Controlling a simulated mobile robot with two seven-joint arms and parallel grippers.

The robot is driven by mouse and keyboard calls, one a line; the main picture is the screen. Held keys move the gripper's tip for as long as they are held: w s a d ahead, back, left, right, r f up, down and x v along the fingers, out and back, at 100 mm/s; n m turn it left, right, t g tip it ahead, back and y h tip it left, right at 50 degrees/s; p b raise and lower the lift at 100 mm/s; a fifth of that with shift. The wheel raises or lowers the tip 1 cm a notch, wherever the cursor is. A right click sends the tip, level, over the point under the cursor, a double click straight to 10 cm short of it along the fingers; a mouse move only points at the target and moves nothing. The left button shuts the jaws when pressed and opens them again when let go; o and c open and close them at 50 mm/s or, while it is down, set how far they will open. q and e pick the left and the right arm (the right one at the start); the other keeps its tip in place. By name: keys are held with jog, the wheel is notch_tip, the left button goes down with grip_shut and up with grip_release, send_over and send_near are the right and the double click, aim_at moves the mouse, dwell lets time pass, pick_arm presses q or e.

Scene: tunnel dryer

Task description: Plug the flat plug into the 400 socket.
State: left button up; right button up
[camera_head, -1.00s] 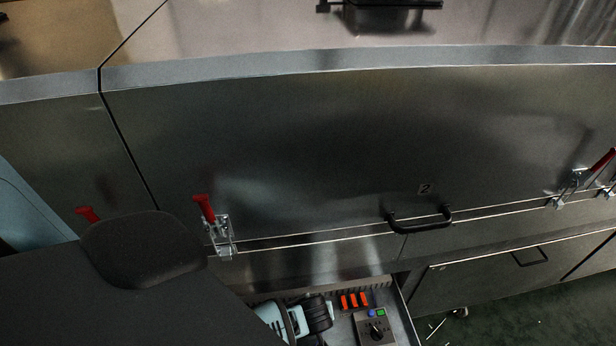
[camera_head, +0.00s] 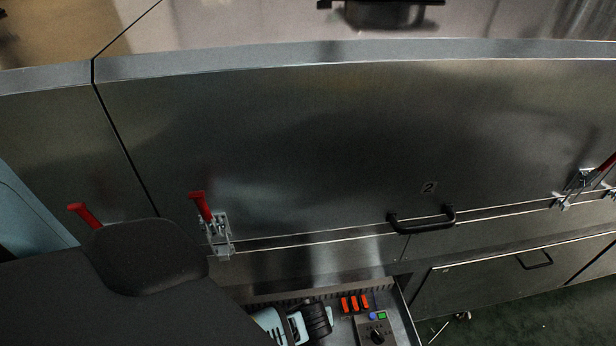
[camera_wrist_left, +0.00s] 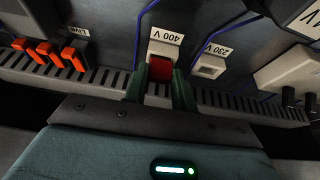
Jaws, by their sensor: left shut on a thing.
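In the left wrist view my left gripper (camera_wrist_left: 160,92) is shut on the red plug (camera_wrist_left: 160,70), held between its two green fingers. The plug is directly in front of the pale 400 V socket (camera_wrist_left: 163,49), its far end overlapping the socket's near edge. I cannot tell whether it is touching or inside it. The 400 V label (camera_wrist_left: 165,36) reads upside down behind the socket. My right gripper is not in view.
The 230 V socket (camera_wrist_left: 209,66) sits to the right. Orange switches (camera_wrist_left: 46,53) stand to the left, and blue cables run across the panel. A slotted duct (camera_wrist_left: 100,78) lies along the near edge. In the head view a box with a knob (camera_head: 377,332) stands in the open drawer.

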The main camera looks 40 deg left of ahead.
pick_arm(q)
jog(key=o, duration=1.1)
jog(key=shift+c, duration=0.2)
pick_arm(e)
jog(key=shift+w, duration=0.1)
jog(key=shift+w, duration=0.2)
pick_arm(q)
jog(key=shift+d+r, duration=0.1)
jog(key=shift+r, duration=0.1)
jog(key=p+v, duration=0.2)
jog(key=v, duration=0.5)
jog(key=shift+s+r, duration=0.1)
jog(key=shift+r, duration=0.05)
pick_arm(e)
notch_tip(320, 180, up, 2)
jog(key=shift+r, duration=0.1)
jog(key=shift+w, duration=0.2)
